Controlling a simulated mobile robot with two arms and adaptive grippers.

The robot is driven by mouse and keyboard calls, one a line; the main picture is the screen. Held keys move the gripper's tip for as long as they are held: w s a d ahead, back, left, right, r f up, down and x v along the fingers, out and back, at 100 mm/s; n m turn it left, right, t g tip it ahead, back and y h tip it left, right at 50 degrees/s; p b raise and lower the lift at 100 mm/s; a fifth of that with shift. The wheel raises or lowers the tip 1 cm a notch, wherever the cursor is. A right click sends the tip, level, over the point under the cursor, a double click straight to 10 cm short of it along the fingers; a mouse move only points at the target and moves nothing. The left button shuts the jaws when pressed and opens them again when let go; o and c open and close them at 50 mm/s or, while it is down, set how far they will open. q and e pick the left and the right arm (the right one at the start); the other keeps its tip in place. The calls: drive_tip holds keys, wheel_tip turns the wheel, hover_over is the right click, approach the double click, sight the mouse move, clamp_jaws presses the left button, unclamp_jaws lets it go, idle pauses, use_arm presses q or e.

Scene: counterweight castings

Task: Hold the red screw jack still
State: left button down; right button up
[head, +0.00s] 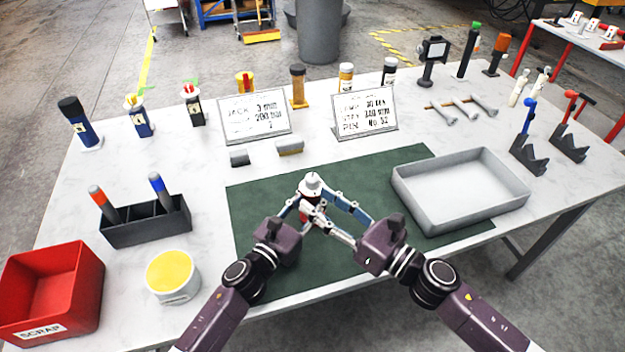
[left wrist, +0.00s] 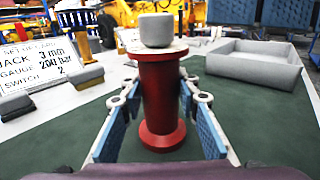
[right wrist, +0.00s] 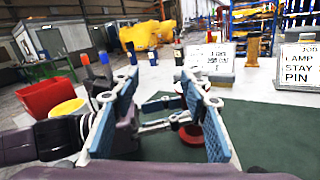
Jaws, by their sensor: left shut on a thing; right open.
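The red screw jack (left wrist: 162,100) stands upright on the green mat (left wrist: 65,135), with a red spool-shaped body, a pale disc and a light grey cap. In the head view its pale top (head: 312,184) shows, while fingers partly hide the body. My left gripper (head: 299,208) is shut on the jack, with one blue-padded finger on each side of it. My right gripper (head: 335,212) is open beside the jack on the right. In the right wrist view the jack's red base (right wrist: 192,136) shows partly behind my fingers.
A pen holder (head: 145,231), a yellow-topped tub (head: 174,288) and a red scrap bin (head: 85,290) stand left. Two sign cards (head: 255,117) (head: 365,112) and small grey blocks (head: 289,148) are behind. The mat's front is clear.

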sight(317, 185)
drive_tip(key=d+f+t+h, duration=0.2)
drive_tip(key=d+h, duration=0.1)
drive_tip(key=d, duration=0.2)
drive_tip(key=x, duration=1.1)
drive_tip(key=shift+a, duration=0.2)
drive_tip(key=shift+s, duration=0.1)
drive_tip(key=shift+c, duration=0.5)
drive_tip(key=shift+n, duration=0.3)
clamp_jaws()
